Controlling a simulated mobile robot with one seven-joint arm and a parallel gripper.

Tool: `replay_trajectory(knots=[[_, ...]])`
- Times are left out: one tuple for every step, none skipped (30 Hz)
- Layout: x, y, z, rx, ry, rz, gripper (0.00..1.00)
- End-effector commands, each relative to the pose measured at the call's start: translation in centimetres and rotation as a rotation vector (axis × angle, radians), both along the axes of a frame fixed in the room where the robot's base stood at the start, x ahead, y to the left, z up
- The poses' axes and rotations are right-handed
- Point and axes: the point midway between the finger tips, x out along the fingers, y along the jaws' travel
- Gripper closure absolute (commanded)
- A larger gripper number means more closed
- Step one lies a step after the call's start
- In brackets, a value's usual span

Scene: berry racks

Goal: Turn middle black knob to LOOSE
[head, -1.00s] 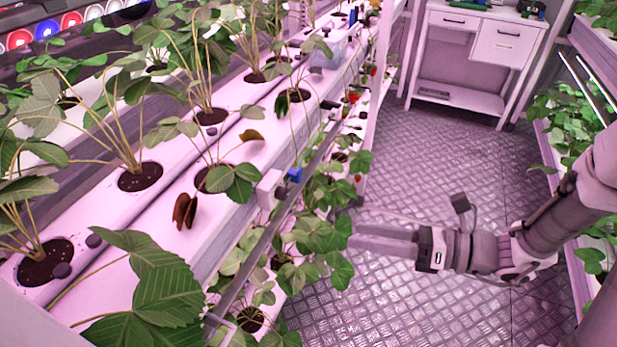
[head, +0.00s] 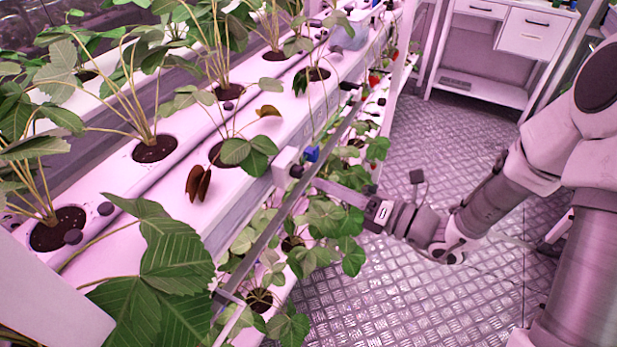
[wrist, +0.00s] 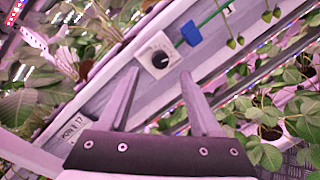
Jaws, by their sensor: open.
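A black knob (wrist: 160,59) sits on a white dial plate (wrist: 150,48) on the rack's front rail, between and beyond my fingertips in the wrist view. The dial's lettering is too small to read. In the head view the black knob (head: 296,171) shows on the white box at the rail's edge. My gripper (wrist: 158,76) is open and empty, its fingers pointing at the dial, one to each side of the knob. In the head view my gripper (head: 314,184) is close in front of the knob; I cannot tell whether it touches.
A blue valve handle (wrist: 191,33) on a green tube is just right of the dial. Strawberry leaves (head: 328,225) hang below the rail. A label plate (wrist: 76,128) is on the rail at lower left. The metal floor (head: 440,290) is clear.

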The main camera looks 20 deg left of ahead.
Motion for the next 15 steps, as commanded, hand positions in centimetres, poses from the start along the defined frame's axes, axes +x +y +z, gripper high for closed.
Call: replay_trajectory(knots=[[0.1,1.2,-0.1,0.001,-0.002,0.006,0.35],[0.2,1.7,-0.1,0.000,-0.002,0.005,0.35],[0.4,2.4,-0.1,0.000,-0.002,0.005,0.35],[0.4,2.9,-0.1,0.000,-0.001,0.005,0.35],[0.5,3.3,-0.1,0.000,-0.001,0.004,0.35],[0.7,3.8,-0.1,0.000,-0.001,0.004,0.35],[0.7,4.2,-0.1,0.000,-0.001,0.004,0.35],[0.8,4.4,-0.1,0.000,-0.001,0.003,0.35],[0.9,4.8,-0.1,0.000,0.000,0.003,0.35],[0.9,5.0,-0.1,0.000,0.000,0.003,0.35],[0.9,5.1,-0.1,0.000,0.000,0.003,0.35],[1.0,5.3,0.0,0.000,0.000,0.001,0.35],[1.0,5.4,0.0,0.000,0.000,0.001,0.35],[1.0,5.4,0.0,0.000,0.001,0.001,0.35],[1.0,5.5,0.0,0.000,0.001,0.000,0.35]])
